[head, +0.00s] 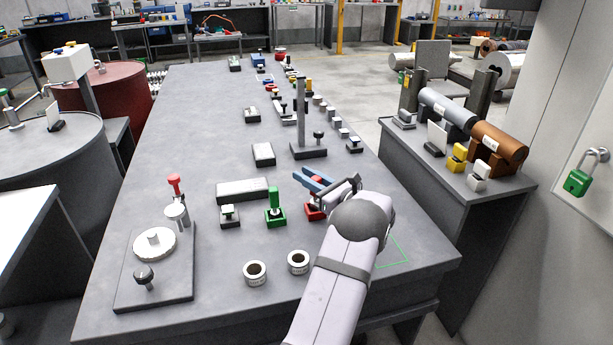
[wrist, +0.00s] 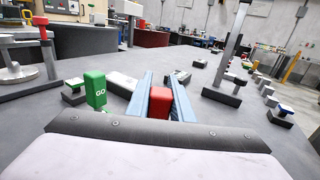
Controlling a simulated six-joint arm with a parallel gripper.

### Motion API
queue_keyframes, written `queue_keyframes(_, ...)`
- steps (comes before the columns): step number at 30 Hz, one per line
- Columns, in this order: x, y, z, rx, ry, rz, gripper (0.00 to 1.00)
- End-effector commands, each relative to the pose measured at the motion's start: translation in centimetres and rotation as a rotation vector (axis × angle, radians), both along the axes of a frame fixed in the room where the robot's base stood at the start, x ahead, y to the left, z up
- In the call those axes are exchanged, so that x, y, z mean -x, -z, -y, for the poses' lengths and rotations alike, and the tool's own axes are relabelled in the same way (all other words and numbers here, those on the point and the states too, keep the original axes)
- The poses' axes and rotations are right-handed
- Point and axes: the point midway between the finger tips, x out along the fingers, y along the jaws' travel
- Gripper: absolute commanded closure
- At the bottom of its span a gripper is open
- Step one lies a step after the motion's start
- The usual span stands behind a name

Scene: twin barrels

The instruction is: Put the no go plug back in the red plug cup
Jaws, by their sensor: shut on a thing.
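The red no go plug (wrist: 160,104) shows in the wrist view as a red block between the two blue fingers. My gripper (head: 308,181) is shut on it; the wrist view shows the fingers (wrist: 162,80) on either side of it. In the head view the red plug cup (head: 312,212) sits on the bench just below my gripper and is partly hidden by it. The plug's lower end is hidden, so I cannot tell whether it is inside the cup. The cup cannot be made out in the wrist view.
The green go plug (head: 275,200) stands in its green cup (head: 275,220) just left of the red cup. Two ring gauges (head: 256,272) lie toward the bench front. A grey block (head: 242,190) and a post stand (head: 308,150) are behind. A dial fixture (head: 155,262) is left.

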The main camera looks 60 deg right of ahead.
Motion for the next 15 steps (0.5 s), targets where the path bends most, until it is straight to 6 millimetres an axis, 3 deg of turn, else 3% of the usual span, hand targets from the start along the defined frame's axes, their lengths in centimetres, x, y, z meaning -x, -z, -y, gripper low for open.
queue_keyframes(15, 0.0, 1.2, 0.0, 0.001, 0.0, 0.002, 1.0)
